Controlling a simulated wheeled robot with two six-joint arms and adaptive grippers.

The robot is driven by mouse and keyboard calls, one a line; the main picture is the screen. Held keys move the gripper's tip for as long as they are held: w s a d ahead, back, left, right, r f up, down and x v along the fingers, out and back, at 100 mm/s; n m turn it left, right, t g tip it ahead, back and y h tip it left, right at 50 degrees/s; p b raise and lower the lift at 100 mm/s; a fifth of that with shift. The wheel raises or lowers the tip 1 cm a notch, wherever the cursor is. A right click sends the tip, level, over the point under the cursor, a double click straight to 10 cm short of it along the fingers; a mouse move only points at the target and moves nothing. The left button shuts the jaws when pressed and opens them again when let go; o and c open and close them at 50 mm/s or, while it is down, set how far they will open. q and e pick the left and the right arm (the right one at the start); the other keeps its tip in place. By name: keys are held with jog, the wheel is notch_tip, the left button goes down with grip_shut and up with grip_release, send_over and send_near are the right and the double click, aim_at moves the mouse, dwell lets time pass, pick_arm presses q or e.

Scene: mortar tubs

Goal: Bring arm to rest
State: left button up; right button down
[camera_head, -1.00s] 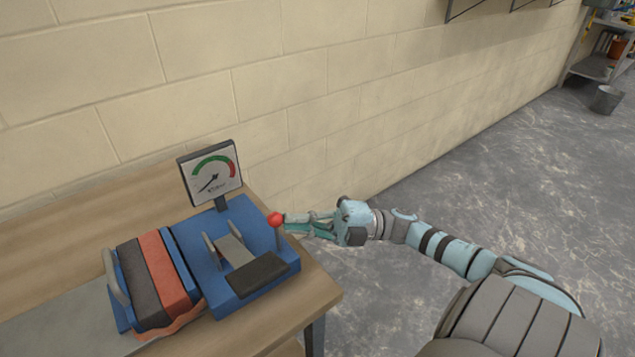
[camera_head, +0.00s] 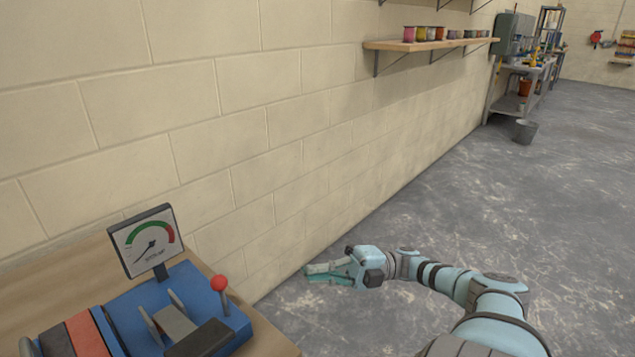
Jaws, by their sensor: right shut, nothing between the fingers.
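My right arm comes in from the lower right. Its gripper (camera_head: 308,271) is shut and empty, pointing left over the floor, to the right of the bench. It is apart from the blue machine (camera_head: 135,318), which has a red-knobbed lever (camera_head: 220,285) standing up and a dial gauge (camera_head: 148,243) with a green and red arc. My left gripper is not in view.
The wooden bench (camera_head: 266,340) fills the lower left. A block wall (camera_head: 240,130) runs along the left and back, with a shelf (camera_head: 420,44) of small coloured pots. A bucket (camera_head: 525,131) stands far off. The grey floor (camera_head: 500,215) is open on the right.

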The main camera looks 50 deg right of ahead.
jog(key=shift+w, duration=0.1)
dwell(0.5)
jog(key=w+d+f+m+t+h+p, duration=0.1)
jog(key=w+d+f+m+t+h, duration=0.15)
jog(key=d+f+m+h, duration=0.5)
jog(key=w+d+f+m+t+h, duration=0.2)
jog(key=w+d+f+m+h, duration=0.2)
jog(key=d+f+m+h, duration=0.4)
jog(key=s+d+f+m+g+h+p, duration=0.1)
jog(key=s+f+m+g+h+p, duration=0.15)
jog(key=s+f, duration=0.4)
jog(key=s+f+m+g+h+p, duration=0.1)
jog(key=s+f+m+g+h, duration=0.25)
jog(key=f, duration=0.55)
jog(key=s+a+f+m+g+p, duration=0.1)
jog(key=s+a+f+m+g, duration=0.15)
jog(key=s+a+f, duration=0.35)
jog(key=s+a+f+m+g+p, duration=0.1)
jog(key=s+a+f+m+g, duration=0.15)
jog(key=s+f, duration=0.4)
jog(key=s+a+g+y+p, duration=0.1)
jog(key=s+a, duration=0.5)
jog(key=a, duration=0.4)
jog(key=s+a+f+m+g+y+p, duration=0.1)
jog(key=s+a+g+y+p, duration=0.1)
jog(key=s+a, duration=0.4)
jog(key=a, duration=0.5)
jog(key=shift+a+f, duration=0.25)
